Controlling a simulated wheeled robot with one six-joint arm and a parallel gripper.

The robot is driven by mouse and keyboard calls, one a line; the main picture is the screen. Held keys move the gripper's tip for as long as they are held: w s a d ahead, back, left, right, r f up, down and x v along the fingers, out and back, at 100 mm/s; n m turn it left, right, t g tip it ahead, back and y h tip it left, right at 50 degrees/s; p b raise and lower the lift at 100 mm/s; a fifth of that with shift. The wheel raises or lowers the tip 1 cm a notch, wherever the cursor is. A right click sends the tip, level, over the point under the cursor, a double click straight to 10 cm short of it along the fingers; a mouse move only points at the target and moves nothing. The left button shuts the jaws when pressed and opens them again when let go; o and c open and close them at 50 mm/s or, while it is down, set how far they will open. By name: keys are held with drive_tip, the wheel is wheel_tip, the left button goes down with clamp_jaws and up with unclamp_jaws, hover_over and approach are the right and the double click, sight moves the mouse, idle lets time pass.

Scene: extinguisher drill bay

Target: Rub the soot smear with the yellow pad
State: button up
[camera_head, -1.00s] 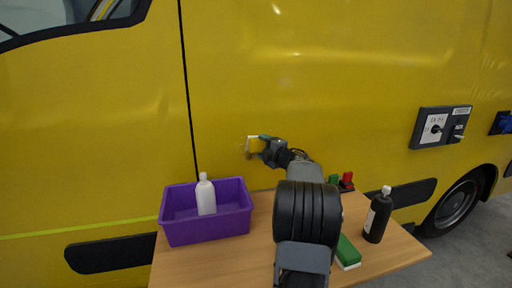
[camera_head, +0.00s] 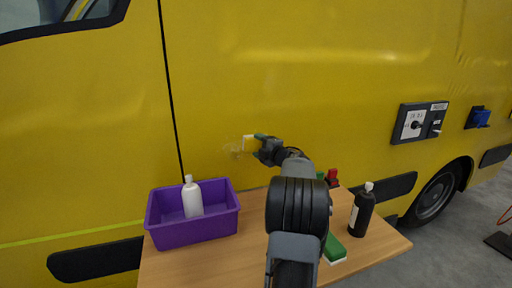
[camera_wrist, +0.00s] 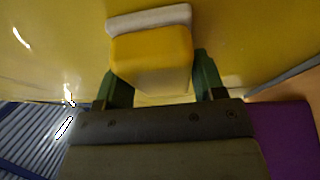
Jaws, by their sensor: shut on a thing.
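The yellow pad (camera_wrist: 150,50) is between the two green fingers of my gripper (camera_wrist: 160,85) in the wrist view. Its pale face is toward the yellow van panel. My gripper is shut on it; in the head view my gripper (camera_head: 258,145) holds the pad (camera_head: 248,142) at or very near the panel. Whether it touches cannot be told. A faint brownish soot smear (camera_head: 235,150) shows on the van panel just left of the pad. Part of the smear may be hidden behind the pad.
A wooden table (camera_head: 240,262) stands below. It bears a purple bin (camera_head: 190,232) with a white bottle (camera_head: 192,198), a dark bottle (camera_head: 361,212), a green and white sponge (camera_head: 335,248) and a red item (camera_head: 332,178). A grey panel (camera_head: 418,122) is on the van at right.

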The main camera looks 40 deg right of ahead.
drive_tip(key=shift+s+a+b, duration=0.4)
drive_tip(key=shift+s+a, duration=0.05)
drive_tip(key=shift+s, duration=0.45)
drive_tip(key=shift+s+a+b, duration=0.35)
drive_tip(key=shift+s+a, duration=0.05)
drive_tip(key=shift+s, duration=0.45)
drive_tip(key=shift+s+a+b, duration=0.4)
drive_tip(key=shift+s+a, duration=0.05)
drive_tip(key=shift+s, duration=0.45)
drive_tip(key=shift+s, duration=0.15)
drive_tip(key=shift+s+a+b, duration=0.25)
drive_tip(key=shift+s+a, duration=0.1)
drive_tip(key=shift+s, duration=0.25)
drive_tip(key=shift+s+a+b, duration=0.2)
drive_tip(key=shift+s+a, duration=0.1)
drive_tip(key=shift+s, duration=0.3)
